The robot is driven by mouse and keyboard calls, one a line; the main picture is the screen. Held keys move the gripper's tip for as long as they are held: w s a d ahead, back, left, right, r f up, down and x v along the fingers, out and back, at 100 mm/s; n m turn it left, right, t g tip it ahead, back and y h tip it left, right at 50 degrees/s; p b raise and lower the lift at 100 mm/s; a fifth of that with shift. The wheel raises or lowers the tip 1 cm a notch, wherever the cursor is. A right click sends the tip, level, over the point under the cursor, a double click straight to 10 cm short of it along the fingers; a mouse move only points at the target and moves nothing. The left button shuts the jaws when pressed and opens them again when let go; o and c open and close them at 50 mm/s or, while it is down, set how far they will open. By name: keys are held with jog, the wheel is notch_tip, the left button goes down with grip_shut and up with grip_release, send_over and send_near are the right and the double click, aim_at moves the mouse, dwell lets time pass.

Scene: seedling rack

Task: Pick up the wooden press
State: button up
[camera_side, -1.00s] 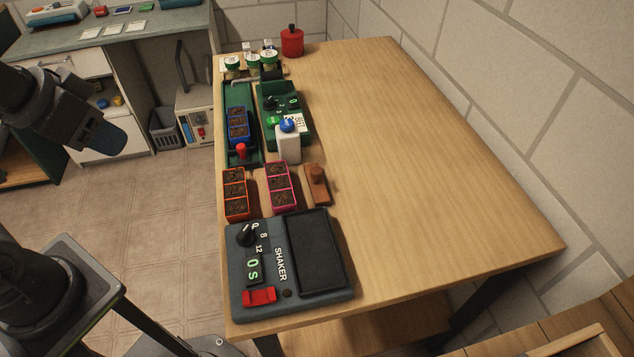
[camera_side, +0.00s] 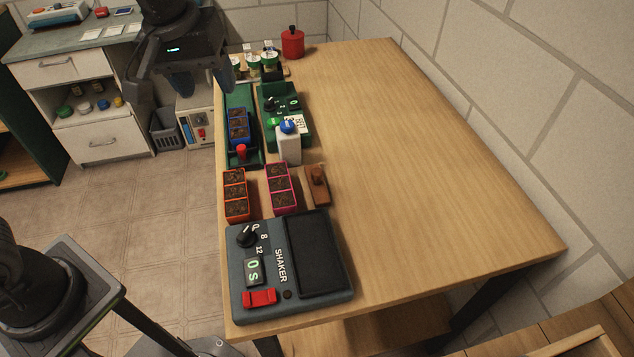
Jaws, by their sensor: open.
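The wooden press (camera_side: 317,186) is a small brown block with a raised knob. It lies on the table right of the pink-rimmed seedling tray (camera_side: 280,188) and behind the black pad of the shaker. My gripper (camera_side: 205,88) hangs at the upper left, near the table's far left edge. It is open and empty, well apart from the press. Its fingers point downward.
The shaker (camera_side: 252,290) stands at the near end. An orange-rimmed tray (camera_side: 235,196), a white bottle with a blue cap (camera_side: 289,148), a green device (camera_side: 272,92) and a blue tray (camera_side: 238,125) line the left side. A red canister (camera_side: 292,43) stands far back. The table's right side is clear.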

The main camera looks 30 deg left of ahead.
jog(key=w+d+f+n+g, duration=0.1)
jog(key=w+d+f+n, duration=0.2)
jog(key=w+d+f, duration=0.35)
jog(key=n+g+y, duration=0.1)
jog(key=n, duration=0.2)
send_near(317, 171)
jog(key=f, duration=0.4)
jog(key=shift+w+a+f, duration=0.2)
jog(key=shift+a+f, duration=0.1)
jog(key=shift+w+a+f, duration=0.1)
jog(key=shift+w+f, duration=0.05)
jog(key=shift+f, duration=1.25)
jog(key=shift+w+a+f, duration=0.1)
jog(key=shift+w+f, duration=0.05)
jog(key=shift+f, duration=1.2)
grip_shut()
notch_tip(317, 171, up, 10)
jog(key=shift+r, duration=0.1)
